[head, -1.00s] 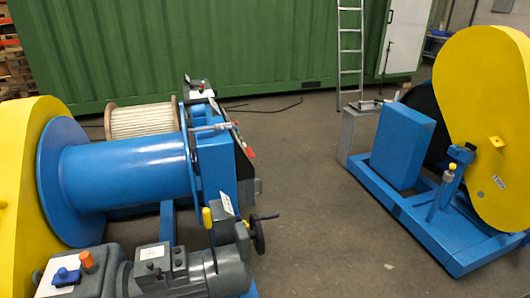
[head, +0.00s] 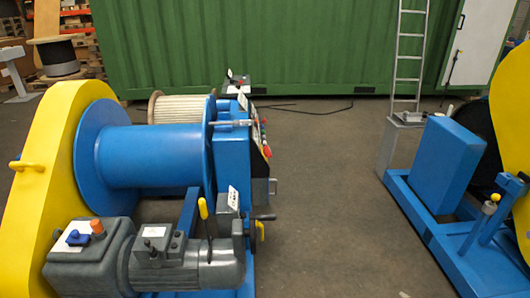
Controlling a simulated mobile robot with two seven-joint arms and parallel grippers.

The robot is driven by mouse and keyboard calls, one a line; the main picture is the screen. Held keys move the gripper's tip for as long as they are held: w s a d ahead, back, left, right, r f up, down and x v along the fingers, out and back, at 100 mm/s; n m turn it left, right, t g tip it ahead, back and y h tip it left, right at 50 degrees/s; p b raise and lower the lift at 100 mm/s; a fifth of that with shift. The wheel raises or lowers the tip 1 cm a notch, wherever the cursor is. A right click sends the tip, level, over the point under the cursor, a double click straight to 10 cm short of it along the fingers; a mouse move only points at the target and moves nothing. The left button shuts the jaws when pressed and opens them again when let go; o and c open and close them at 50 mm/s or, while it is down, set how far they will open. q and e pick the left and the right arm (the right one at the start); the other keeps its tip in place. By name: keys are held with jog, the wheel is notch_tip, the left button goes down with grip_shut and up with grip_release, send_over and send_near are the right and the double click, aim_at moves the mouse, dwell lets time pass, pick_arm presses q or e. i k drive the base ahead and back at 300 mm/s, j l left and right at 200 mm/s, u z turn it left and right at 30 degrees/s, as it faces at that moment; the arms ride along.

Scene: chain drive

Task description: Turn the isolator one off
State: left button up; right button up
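I cannot make out for certain which part is isolator one. A blue winch (head: 150,157) with a yellow guard (head: 45,170) stands at the left. Its right side carries a panel edge (head: 264,135) with small red and other coloured controls, seen nearly edge-on, so their settings are hidden. A grey gearbox (head: 85,262) with an orange cap (head: 97,227) and a blue part (head: 77,238) sits in front, beside a grey motor (head: 215,265). A yellow-handled lever (head: 204,209) stands near the motor. Neither of my grippers shows.
A second blue machine (head: 448,165) with a yellow guard stands at the right, partly cut off. Open concrete floor (head: 320,200) lies between the machines. Behind are a green container (head: 270,45), a ladder (head: 408,60), a thin dark cable (head: 310,108) and a dark spool (head: 57,55).

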aim_at(267, 151)
jog(key=l, duration=0.55)
jog(key=i+l+u, duration=0.15)
jog(key=l+u, duration=0.25)
jog(key=i+l+u, duration=0.1)
jog(key=u, duration=0.3)
jog(key=i+l+u, duration=0.15)
jog(key=l, duration=0.4)
jog(key=l+u, duration=0.15)
jog(key=l, duration=0.4)
jog(key=l+u, duration=0.1)
jog(key=l, duration=0.95)
jog(key=i+l, duration=0.1)
jog(key=l, duration=1)
jog(key=i+u, duration=0.05)
